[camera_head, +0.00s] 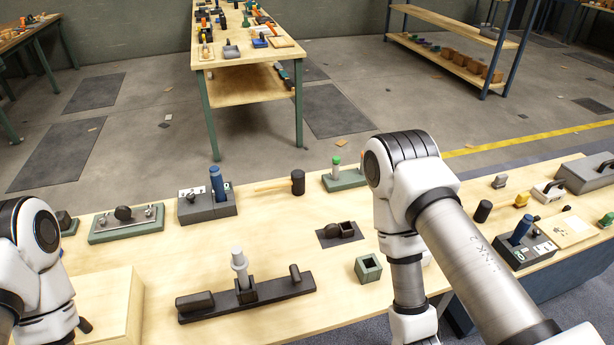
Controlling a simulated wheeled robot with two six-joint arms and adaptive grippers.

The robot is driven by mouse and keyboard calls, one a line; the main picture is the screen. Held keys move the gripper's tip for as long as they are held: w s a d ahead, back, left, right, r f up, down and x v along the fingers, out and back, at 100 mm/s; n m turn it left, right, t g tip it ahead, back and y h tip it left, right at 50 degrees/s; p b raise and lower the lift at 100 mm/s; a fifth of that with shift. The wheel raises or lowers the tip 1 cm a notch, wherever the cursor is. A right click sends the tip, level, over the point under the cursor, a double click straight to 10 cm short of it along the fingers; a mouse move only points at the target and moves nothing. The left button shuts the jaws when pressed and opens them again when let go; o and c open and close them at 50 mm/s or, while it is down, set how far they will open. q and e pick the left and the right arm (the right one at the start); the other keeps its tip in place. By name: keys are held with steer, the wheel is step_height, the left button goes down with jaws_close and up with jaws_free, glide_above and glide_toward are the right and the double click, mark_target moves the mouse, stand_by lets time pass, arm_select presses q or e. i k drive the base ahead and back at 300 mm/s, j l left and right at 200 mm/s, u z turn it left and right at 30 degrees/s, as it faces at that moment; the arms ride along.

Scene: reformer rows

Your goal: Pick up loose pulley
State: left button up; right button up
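I cannot tell for certain which piece is the loose pulley. A dark round piece (123,213) sits on a green-grey plate (128,232) with small upright pins, at the back left of the bench. Another dark rounded part lies on a small dark plate (340,235) near the middle. A dark cylinder (482,211) stands at the right. My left arm comes in at the left edge and my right arm crosses the right half of the bench. Neither gripper can be made out, and my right arm hides part of the bench.
A long dark bar fixture (217,310) with a pale stepped post (240,262) lies at the front. A hollow green block (368,268), a mallet (297,182) and a grey block with a blue handle (207,210) stand nearby. Bare wood lies between them.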

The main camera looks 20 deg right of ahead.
mark_target(332, 230)
steer(key=k+l+z, duration=0.1)
steer(key=l+z, duration=0.15)
steer(key=z, duration=0.15)
steer(key=k+l+z, duration=0.1)
steer(key=l+z, duration=0.4)
steer(key=z, duration=0.25)
steer(key=k, duration=0.05)
